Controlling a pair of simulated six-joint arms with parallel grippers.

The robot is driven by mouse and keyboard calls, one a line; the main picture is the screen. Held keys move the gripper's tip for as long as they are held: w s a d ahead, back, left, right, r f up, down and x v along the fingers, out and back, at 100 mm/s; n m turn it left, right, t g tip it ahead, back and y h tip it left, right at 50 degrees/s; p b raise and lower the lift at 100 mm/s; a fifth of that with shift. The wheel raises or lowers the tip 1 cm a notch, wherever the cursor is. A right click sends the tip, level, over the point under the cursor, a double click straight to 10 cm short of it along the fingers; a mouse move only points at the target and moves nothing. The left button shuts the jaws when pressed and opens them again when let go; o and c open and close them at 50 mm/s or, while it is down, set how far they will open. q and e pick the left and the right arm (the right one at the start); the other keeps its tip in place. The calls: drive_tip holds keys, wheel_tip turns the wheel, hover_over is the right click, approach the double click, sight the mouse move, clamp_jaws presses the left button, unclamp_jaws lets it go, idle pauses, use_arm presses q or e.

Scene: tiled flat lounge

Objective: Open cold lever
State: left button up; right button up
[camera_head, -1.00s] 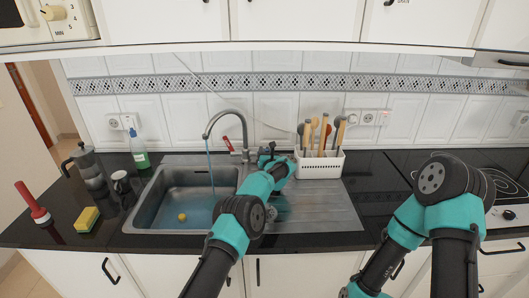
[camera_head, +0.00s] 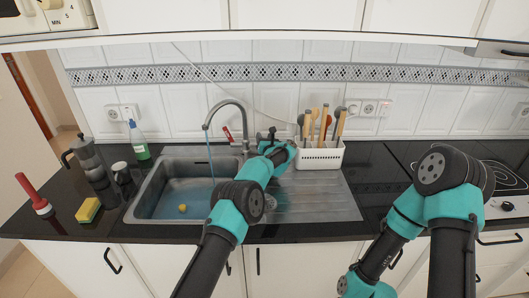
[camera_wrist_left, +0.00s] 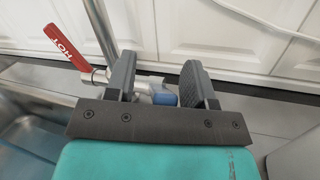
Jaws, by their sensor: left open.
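The metal tap (camera_head: 232,102) rises behind the sink, with a thin blue stream of water (camera_head: 210,155) falling from its spout. Its red lever marked HOT (camera_wrist_left: 66,47) sticks out at the left and also shows in the head view (camera_head: 228,134). The blue cold lever (camera_wrist_left: 164,97) shows between my left gripper's fingers, partly hidden by the gripper's body. My left gripper (camera_wrist_left: 160,78) is open, with one finger on each side of the blue part; I cannot tell whether they touch. In the head view, my left gripper (camera_head: 268,136) hides the cold lever. My right gripper is out of view.
The white utensil basket (camera_head: 321,155) stands close to the right of my left gripper. The sink basin (camera_head: 150,197) holds water and a yellow ball (camera_head: 183,208).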

use_arm(q)
drive_tip(key=shift+s+r, duration=0.1)
drive_tip(key=shift+r, duration=0.5)
drive_tip(key=s+r, duration=0.1)
drive_tip(key=s, duration=1.4)
drive_tip(key=shift+s+d+r, duration=0.15)
drive_tip(key=shift+s+d, duration=0.25)
drive_tip(key=shift+d, duration=0.05)
